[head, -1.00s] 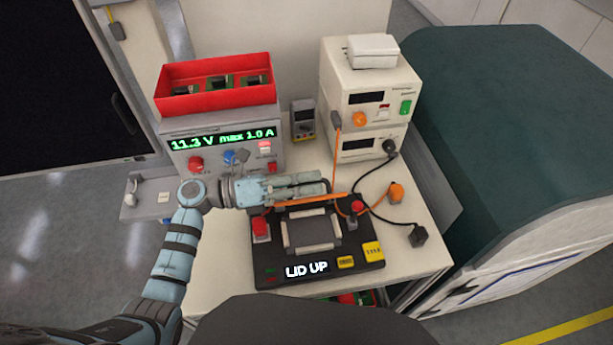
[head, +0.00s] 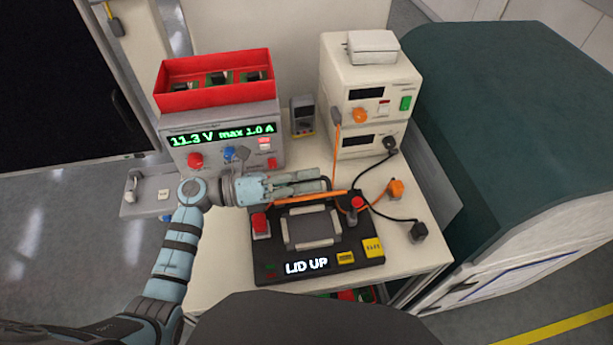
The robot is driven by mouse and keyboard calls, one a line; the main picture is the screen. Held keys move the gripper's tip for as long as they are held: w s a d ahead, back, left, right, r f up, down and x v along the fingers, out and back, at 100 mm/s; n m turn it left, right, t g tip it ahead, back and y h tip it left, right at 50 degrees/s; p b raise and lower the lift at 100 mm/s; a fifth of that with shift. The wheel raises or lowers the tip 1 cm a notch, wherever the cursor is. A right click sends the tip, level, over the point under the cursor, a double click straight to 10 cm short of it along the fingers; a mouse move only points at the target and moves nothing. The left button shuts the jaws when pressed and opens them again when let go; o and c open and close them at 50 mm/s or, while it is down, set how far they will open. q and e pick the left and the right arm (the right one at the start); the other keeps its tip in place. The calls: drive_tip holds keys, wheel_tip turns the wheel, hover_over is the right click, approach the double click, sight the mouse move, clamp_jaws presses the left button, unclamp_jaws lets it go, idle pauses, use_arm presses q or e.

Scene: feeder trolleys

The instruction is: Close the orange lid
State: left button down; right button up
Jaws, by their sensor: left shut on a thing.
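The orange lid (head: 312,196) stands raised at the back edge of the black test fixture (head: 262,268) and shows nearly edge-on as a thin orange strip. The fixture's display (head: 306,265) reads "LID UP". My left gripper (head: 326,182) comes in from the left, behind and along the lid's upper edge, and is shut on the lid. Its fingers hide part of the lid, and the exact contact is hard to see. My right gripper is not in view.
A red button (head: 260,223) and a red-topped knob (head: 357,203) sit on the fixture. Behind stand a grey supply (head: 190,155) bearing a red bin (head: 185,99), a small meter (head: 302,116) and white instruments (head: 340,95). Cables and an orange plug (head: 395,189) lie at right.

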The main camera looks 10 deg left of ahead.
use_arm(q)
drive_tip(key=s+f+m+b, duration=0.1)
drive_tip(key=b, duration=0.1)
drive_tip(key=s+d+f+m+b, duration=0.1)
drive_tip(key=s+m+b, duration=0.1)
drive_tip(key=b, duration=0.1)
drive_tip(key=s+f+m+b, duration=0.1)
drive_tip(key=s+m+b, duration=0.1)
drive_tip(key=b, duration=0.1)
drive_tip(key=shift+d+f, duration=0.35)
drive_tip(key=shift+f, duration=0.05)
drive_tip(key=shift+s+d+f+m+b, duration=0.1)
drive_tip(key=shift+s+f+m+b, duration=0.25)
drive_tip(key=shift+m+b, duration=0.45)
drive_tip(key=shift+r, duration=0.15)
drive_tip(key=c, duration=1.8)
unclamp_jaws()
drive_tip(key=shift+c, duration=0.2)
drive_tip(key=shift+o, duration=0.7)
drive_tip(key=shift+w, duration=0.15)
drive_tip(key=shift+s+r, duration=0.1)
drive_tip(key=shift+s, duration=0.25)
drive_tip(key=shift+w, duration=0.1)
